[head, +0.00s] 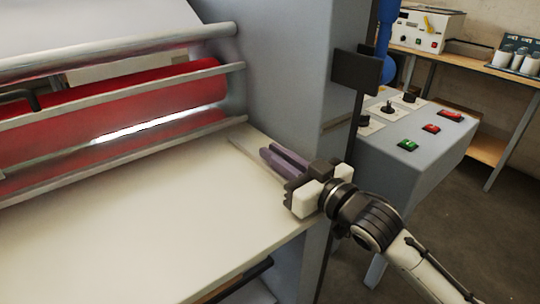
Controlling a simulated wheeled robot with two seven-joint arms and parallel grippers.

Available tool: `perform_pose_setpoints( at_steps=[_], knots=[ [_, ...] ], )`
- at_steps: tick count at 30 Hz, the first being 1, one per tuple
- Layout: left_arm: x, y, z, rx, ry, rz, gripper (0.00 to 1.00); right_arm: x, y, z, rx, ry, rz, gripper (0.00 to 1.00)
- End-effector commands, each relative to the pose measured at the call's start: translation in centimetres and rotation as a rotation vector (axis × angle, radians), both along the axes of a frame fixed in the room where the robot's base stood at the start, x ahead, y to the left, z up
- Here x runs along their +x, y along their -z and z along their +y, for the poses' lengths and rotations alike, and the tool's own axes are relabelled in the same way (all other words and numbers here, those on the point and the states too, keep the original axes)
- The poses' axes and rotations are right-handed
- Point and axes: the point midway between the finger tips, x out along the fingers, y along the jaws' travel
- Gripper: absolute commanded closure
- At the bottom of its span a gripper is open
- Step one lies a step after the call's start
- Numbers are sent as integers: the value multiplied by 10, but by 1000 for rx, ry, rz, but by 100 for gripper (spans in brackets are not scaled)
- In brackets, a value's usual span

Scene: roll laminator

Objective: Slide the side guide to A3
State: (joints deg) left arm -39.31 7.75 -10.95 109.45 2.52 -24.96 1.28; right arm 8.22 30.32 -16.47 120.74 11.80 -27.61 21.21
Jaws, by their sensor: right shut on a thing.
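My right gripper (272,153) reaches in from the lower right, low over the right end of the feed table (130,225). Its two purple-grey fingers point left toward the rollers and are shut on the side guide, which is mostly hidden by the fingers. A thin pale strip (247,150) on the table runs up to the fingertips; I cannot tell if it is part of the guide. No A3 mark can be read in this view. My left gripper is not in view.
The red roller (150,93) and metal bars (120,52) lie behind the table. The grey housing (285,70) rises behind the gripper. A control console (415,150) with buttons stands at right, and a bench (475,58) behind it. The table's left and middle are clear.

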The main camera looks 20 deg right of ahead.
Motion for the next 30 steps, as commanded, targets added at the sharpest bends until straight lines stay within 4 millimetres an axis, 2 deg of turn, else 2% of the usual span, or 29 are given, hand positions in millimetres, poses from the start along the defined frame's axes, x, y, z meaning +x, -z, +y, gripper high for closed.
perform_pose_setpoints(
  at_steps=[1, 4, 14, 15, 17, 18, 26, 30],
  knots=[
    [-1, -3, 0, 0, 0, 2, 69, 6, -2, -17, -13, 17, 0, 100],
    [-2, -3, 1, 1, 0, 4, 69, 10, -2, -28, -9, 17, -1, 100],
    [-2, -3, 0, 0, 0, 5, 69, 12, -3, -34, -7, 20, -5, 100],
    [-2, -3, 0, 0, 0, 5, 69, 12, -3, -34, -7, 20, -5, 83],
    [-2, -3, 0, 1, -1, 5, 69, 12, -3, -33, -7, 19, -5, 73],
    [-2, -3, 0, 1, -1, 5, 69, 12, -3, -33, -6, 19, -3, 71],
    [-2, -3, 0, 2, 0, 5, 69, 11, -2, -31, -4, 15, -3, 71],
    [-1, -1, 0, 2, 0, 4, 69, 2, 0, -34, -4, 15, 0, 71]
  ],
)
